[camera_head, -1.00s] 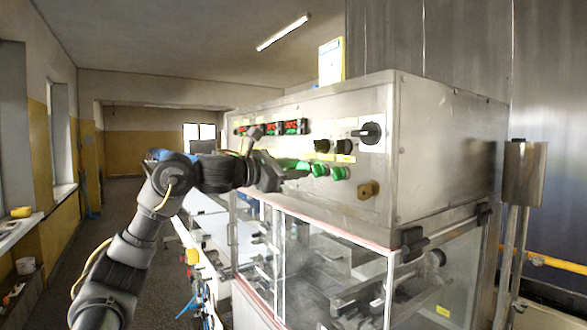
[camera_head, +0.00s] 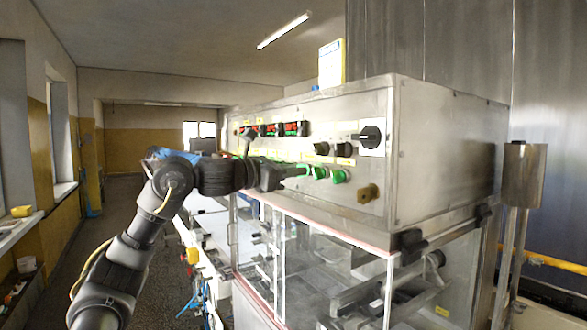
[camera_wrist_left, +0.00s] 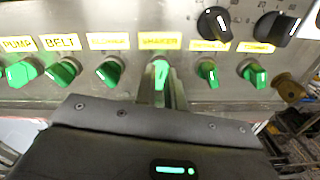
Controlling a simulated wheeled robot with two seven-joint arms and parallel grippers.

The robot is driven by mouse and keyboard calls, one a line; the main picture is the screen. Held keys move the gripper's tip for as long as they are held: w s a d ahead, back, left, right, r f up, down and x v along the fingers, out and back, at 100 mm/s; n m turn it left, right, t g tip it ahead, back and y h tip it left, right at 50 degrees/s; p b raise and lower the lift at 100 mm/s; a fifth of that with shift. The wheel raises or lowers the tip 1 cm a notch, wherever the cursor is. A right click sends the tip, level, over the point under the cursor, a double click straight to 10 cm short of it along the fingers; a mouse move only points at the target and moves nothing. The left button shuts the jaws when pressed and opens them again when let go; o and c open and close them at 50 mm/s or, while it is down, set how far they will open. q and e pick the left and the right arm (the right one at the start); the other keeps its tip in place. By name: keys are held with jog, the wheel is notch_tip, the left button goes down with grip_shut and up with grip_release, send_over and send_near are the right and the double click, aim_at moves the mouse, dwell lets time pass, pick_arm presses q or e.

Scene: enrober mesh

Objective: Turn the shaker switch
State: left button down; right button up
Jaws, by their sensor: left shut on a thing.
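The shaker switch (camera_wrist_left: 161,73) is a green knob under the yellow SHAKER label (camera_wrist_left: 160,42) in the left wrist view. Its pale mark stands about upright, while the green knobs on either side are tilted. My left gripper (camera_wrist_left: 164,88) is shut on this knob, its fingers reaching up to it from below in that view. In the head view my left gripper (camera_head: 298,171) is against the machine's front panel, and it covers much of the knob row. My right gripper is not in view.
Other green knobs flank the shaker switch closely, including the BELT knob (camera_wrist_left: 62,72) and a knob to the right (camera_wrist_left: 207,72). Black knobs (camera_wrist_left: 214,24) sit above right, and a brass fitting (camera_head: 368,193) is at lower right. Clear guards (camera_head: 330,265) lie below the panel.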

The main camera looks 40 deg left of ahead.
pick_arm(q)
jog(key=shift+a+r+n+p, duration=0.1)
jog(key=shift+n+p, duration=0.4)
jog(key=shift+n, duration=1.6)
jog(key=shift+a+n+p, duration=0.1)
jog(key=shift+n+p, duration=0.4)
jog(key=shift+n, duration=1.6)
jog(key=c, duration=1.5)
grip_release()
